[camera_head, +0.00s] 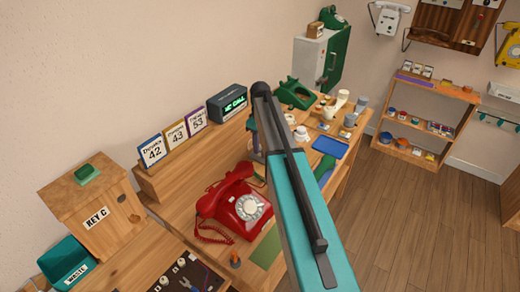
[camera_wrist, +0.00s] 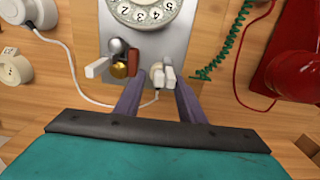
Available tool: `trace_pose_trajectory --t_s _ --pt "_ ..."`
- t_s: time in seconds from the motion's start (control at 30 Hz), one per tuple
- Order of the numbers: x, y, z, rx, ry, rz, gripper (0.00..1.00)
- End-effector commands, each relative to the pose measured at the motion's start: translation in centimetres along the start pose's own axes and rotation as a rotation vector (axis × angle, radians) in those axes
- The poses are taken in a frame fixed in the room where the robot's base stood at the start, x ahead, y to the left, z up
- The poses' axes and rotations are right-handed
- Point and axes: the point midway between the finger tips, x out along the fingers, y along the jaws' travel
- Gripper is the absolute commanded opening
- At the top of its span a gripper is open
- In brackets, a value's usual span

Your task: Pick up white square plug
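In the wrist view, two small white block-shaped pieces (camera_wrist: 163,75) stand side by side at the lower edge of a grey metal panel with a dial (camera_wrist: 150,40). A white cord runs near them. Another white square-ended block (camera_wrist: 97,68) juts out at the panel's left, beside a grey knob, a brass piece and a red-brown block (camera_wrist: 134,60). I cannot tell which white piece is the square plug. My gripper (camera_wrist: 158,92) is open, its purple-grey fingers apart, with the white pair between and just beyond the tips. In the head view my arm hides most of this area.
A red dial phone (camera_head: 238,203) sits on the wooden bench; its red part (camera_wrist: 295,75) and a green coiled cord (camera_wrist: 228,45) lie right of the panel in the wrist view. White round parts (camera_wrist: 15,65) lie left. A blue tray (camera_head: 330,146) is right of my arm.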

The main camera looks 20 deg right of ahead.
Motion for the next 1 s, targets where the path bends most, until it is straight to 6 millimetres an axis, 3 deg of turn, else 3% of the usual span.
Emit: trace_pose_trajectory --t_s 0.33,0.57,1.0 --pt "-0.04 0.04 0.03 0.001 0.000 0.000 0.36" --pt "-0.04 0.05 0.04 0.001 0.000 0.000 0.00" --pt "-0.38 0.09 0.03 0.001 0.001 0.001 0.00"
